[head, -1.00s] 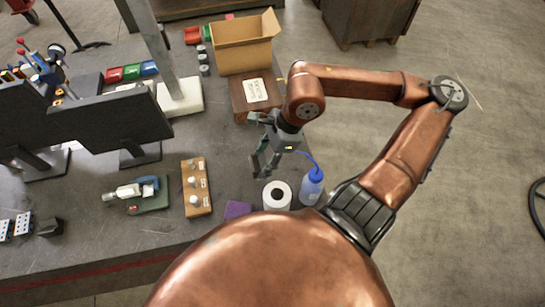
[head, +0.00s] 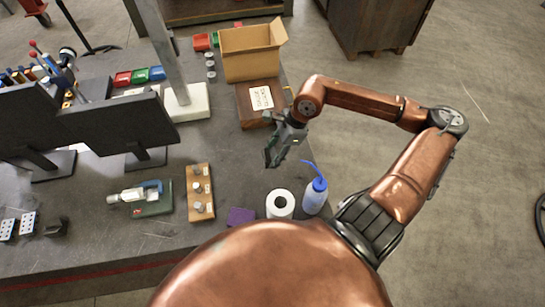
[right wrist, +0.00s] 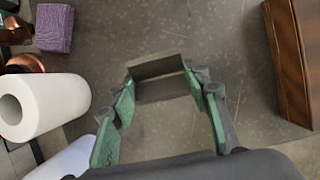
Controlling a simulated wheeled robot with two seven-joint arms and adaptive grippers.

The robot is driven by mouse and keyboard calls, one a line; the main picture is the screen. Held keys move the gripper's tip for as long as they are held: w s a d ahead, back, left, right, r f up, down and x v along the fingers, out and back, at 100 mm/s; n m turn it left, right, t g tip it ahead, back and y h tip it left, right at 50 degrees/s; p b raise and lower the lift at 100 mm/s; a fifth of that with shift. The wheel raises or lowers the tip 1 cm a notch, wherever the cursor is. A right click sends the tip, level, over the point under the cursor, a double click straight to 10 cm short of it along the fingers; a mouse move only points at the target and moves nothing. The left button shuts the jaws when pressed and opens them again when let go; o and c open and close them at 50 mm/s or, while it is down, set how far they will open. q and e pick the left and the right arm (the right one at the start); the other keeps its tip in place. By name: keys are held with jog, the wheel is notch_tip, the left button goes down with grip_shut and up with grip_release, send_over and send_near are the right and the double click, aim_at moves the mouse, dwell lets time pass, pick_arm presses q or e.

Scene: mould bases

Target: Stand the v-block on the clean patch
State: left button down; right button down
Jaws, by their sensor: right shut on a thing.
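My right gripper (head: 274,151) hangs over the right part of the grey workbench (head: 120,222), between the paper roll and the wooden box. In the right wrist view its green-padded fingers (right wrist: 160,110) are shut on a dark grey angular block, the v-block (right wrist: 158,68), whose two flat faces meet at a crease. Bare bench shows beneath and around it; I cannot tell how high it is held. I cannot make out a distinct clean patch on the bench. My left gripper is not in view.
A white paper roll (head: 280,204), blue-capped bottle (head: 315,196) and purple block (head: 241,216) stand near the front edge. A wooden box (head: 258,101) and open carton (head: 252,50) are behind. A board with several pegs (head: 200,193) lies left. Bench between is clear.

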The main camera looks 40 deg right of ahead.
aim_at(273, 157)
jog(key=shift+w+d+f, duration=0.3)
jog(key=shift+w+f, duration=0.2)
jog(key=shift+w+d+f+p, duration=0.15)
jog(key=shift+f+p, duration=0.15)
jog(key=shift+f, duration=1.5)
jog(key=shift+f, duration=0.15)
jog(key=c, duration=1.1)
grip_release()
jog(key=shift+f, duration=0.1)
jog(key=shift+r, duration=0.25)
jog(key=v, duration=1.2)
